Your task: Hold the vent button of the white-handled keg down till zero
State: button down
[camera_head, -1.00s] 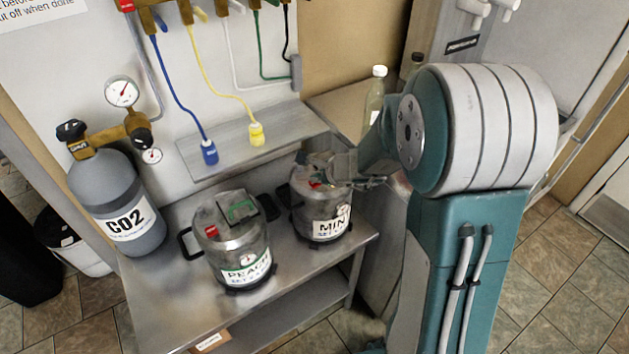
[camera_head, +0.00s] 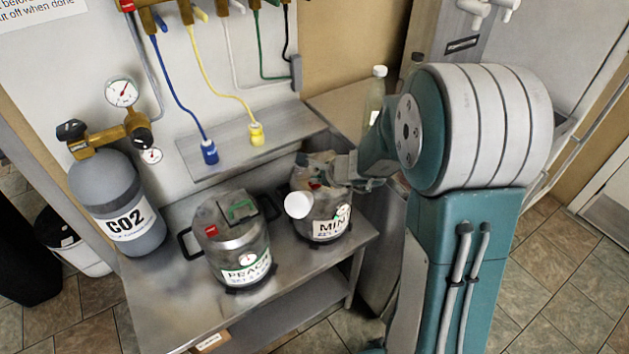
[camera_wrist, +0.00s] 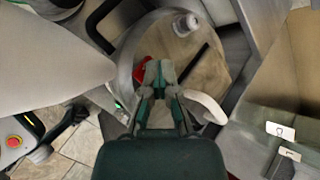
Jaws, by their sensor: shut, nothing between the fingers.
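The keg labelled "MIN..." (camera_head: 331,222) stands at the right of the steel table in the head view. Its round lid shows in the wrist view (camera_wrist: 200,85), with a red part (camera_wrist: 143,70) by my fingertips. A curved white piece (camera_wrist: 206,108), apparently a handle, lies right of them. My gripper (camera_wrist: 158,76) is shut and empty over the lid; it also shows in the head view (camera_head: 328,174). I cannot tell whether it touches a button. A round white shape (camera_head: 298,205) appears at that keg's left front. No gauge reading on this keg is legible.
The "PEACH" keg (camera_head: 238,245) with dark handles stands close on the left. A CO2 cylinder (camera_head: 118,205) with gauges is farther left. Blue (camera_head: 209,152) and yellow (camera_head: 256,133) hose connectors rest on the shelf. A capped bottle (camera_head: 375,98) stands behind my arm.

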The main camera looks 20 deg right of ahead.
dwell(0.4)
jog(key=shift+r, duration=0.95)
jog(key=shift+r, duration=0.1)
jog(key=shift+r, duration=2.45)
